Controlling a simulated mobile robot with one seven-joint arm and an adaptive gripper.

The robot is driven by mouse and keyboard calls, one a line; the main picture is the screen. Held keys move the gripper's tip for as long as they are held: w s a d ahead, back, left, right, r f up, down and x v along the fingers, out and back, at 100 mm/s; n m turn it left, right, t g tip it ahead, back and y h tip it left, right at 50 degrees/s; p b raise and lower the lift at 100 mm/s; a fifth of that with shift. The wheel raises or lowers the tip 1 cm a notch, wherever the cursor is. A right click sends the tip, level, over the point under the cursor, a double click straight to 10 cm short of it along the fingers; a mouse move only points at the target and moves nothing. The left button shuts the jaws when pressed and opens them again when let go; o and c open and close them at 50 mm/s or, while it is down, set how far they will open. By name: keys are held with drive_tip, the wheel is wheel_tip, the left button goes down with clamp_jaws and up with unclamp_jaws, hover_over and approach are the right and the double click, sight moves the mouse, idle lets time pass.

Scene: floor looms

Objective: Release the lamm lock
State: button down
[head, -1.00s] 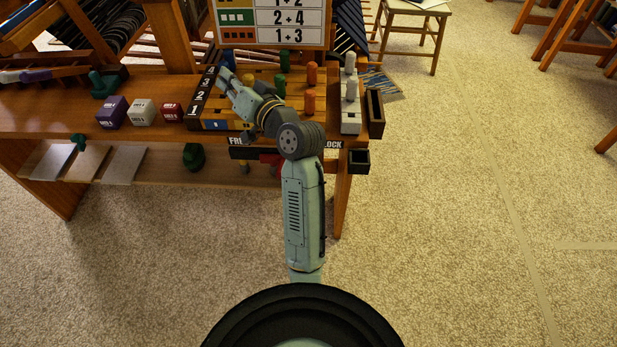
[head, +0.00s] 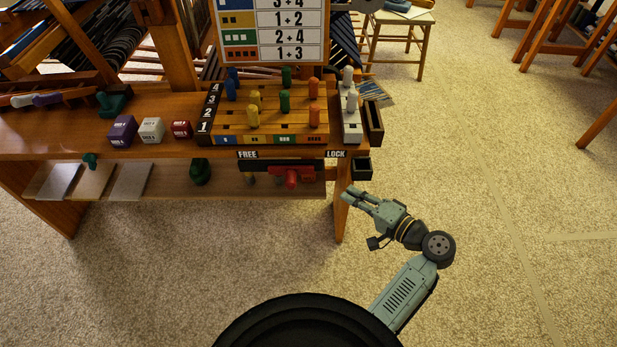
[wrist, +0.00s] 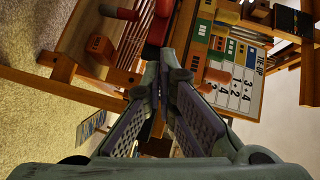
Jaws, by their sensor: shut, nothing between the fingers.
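The lamm lock has a red handle (head: 291,177) on a dark rail (head: 252,165) along the bench front. The handle sits between the FREE label (head: 247,154) and the LOCK label (head: 335,154). My gripper (head: 346,197) is shut and empty, to the right of the handle and lower in the head view, apart from it. In the wrist view my gripper's fingers (wrist: 164,82) come together at the centre. A red part (wrist: 155,35) shows beyond them there; I cannot tell surely that it is the handle.
A pegboard (head: 265,135) with coloured pegs stands on the bench above the rail. A small dark open box (head: 361,168) hangs at the bench's right end, close above my gripper. A bench leg (head: 341,215) stands just left of my gripper. Carpet to the right is clear.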

sight(287, 185)
drive_tip(key=p+x, duration=0.2)
drive_tip(key=x, duration=0.7)
drive_tip(key=shift+w+a+r, duration=0.1)
drive_tip(key=shift+w+a, duration=0.15)
drive_tip(key=shift+a, duration=0.05)
drive_tip(key=shift+a+f+p, duration=0.2)
drive_tip(key=shift+a+p, duration=0.2)
drive_tip(key=shift+a, duration=0.2)
drive_tip(key=shift+a+f+p, duration=0.15)
drive_tip(key=shift+a+p, duration=0.2)
drive_tip(key=shift+a, duration=0.3)
drive_tip(key=shift+a+f, duration=0.35)
drive_tip(key=shift+a, duration=0.4)
drive_tip(key=shift+a, duration=0.25)
drive_tip(key=a, duration=0.7)
